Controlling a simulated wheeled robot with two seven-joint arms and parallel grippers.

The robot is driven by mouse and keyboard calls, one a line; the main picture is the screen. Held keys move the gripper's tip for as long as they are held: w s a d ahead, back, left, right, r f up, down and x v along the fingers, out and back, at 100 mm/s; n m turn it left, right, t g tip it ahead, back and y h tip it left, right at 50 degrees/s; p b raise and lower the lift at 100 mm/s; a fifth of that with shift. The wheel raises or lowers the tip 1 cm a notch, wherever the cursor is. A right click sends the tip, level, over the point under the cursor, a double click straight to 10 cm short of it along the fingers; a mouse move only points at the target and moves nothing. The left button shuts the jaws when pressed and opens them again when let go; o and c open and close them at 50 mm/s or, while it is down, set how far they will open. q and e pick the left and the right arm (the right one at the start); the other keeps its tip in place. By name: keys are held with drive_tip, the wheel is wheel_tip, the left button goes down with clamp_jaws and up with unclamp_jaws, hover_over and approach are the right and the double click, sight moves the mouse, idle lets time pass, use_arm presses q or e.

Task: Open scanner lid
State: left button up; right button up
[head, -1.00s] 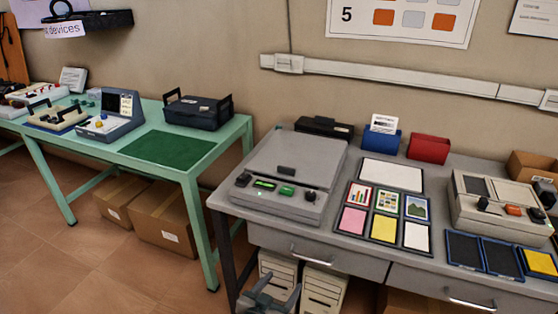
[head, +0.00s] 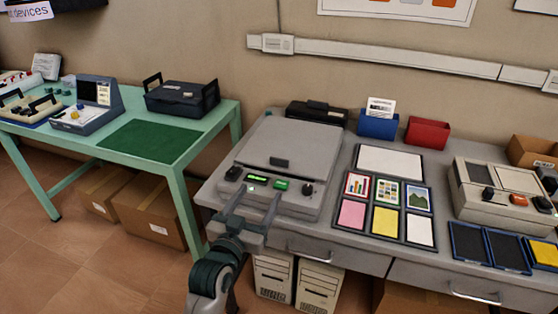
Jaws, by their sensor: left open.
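The grey flatbed scanner (head: 315,206) stands at the left end of the grey desk. Its lid (head: 295,140) is shut and lies flat, with a dark handle tab (head: 280,162) at its front edge. The front panel has a small green display, a green button and dark knobs. My left gripper (head: 256,202) is open and empty, in front of the scanner, with its two fingers pointing towards the front panel. The fingers overlap the panel in the picture; I cannot tell whether they touch it. My right gripper is not in view.
A board of picture and colour cards (head: 391,148) lies right of the scanner. A blue box (head: 378,125) and a red box (head: 427,133) stand behind it. Another grey device (head: 500,212) is further right. A green table (head: 222,119) stands at left.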

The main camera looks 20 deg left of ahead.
use_arm(q)
approach(279, 161)
drive_tip(key=w+p, duration=0.1)
drive_tip(key=w, duration=0.8)
drive_tip(key=shift+w+d, duration=0.1)
drive_tip(key=shift+w, duration=0.65)
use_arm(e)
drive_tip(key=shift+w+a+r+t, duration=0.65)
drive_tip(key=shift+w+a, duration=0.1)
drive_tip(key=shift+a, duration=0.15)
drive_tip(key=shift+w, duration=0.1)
